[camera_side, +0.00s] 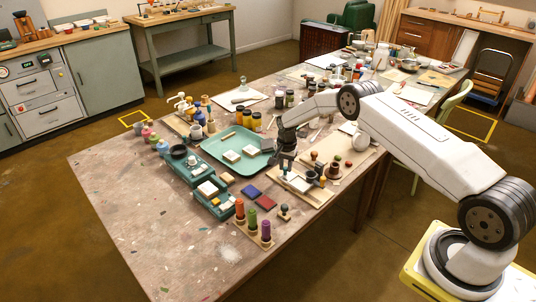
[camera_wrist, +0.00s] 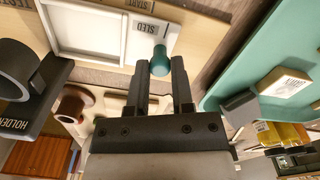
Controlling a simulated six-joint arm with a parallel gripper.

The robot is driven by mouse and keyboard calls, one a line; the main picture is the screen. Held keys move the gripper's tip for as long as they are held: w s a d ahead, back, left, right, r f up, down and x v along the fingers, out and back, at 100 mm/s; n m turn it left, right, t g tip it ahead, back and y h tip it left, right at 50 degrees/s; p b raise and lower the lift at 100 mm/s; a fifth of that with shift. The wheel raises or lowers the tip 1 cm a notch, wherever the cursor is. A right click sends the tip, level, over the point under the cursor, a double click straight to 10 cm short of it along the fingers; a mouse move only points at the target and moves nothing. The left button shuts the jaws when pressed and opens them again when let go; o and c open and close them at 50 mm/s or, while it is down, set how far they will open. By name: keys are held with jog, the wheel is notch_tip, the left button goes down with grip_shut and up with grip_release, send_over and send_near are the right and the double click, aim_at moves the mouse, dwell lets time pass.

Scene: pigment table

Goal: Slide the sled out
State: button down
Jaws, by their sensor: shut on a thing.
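In the wrist view the sled (camera_wrist: 148,38) is a pale piece with a white-walled recess, labelled SLED. It lies on a light wooden board (camera_wrist: 205,22) marked START near the sled's edge. A teal knob (camera_wrist: 160,62) stands up at the sled's near corner. My gripper (camera_wrist: 169,70) has its fingertips at this knob and is shut on it. In the side view my gripper (camera_side: 286,160) is low over the table at the board's far left end, and the sled (camera_side: 297,183) shows pale there. The fingers partly hide the knob's lower part.
A teal tray (camera_side: 215,150) with pale blocks lies just left of my gripper. A dark holder (camera_wrist: 25,100) stands close by in the wrist view. Red and blue pads (camera_side: 266,202) and a rack of coloured cylinders (camera_side: 252,225) are nearer the front.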

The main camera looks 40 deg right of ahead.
jog(key=shift+c, duration=2.4)
grip_release()
jog(key=shift+r, duration=0.15)
jog(key=shift+r, duration=3.8)
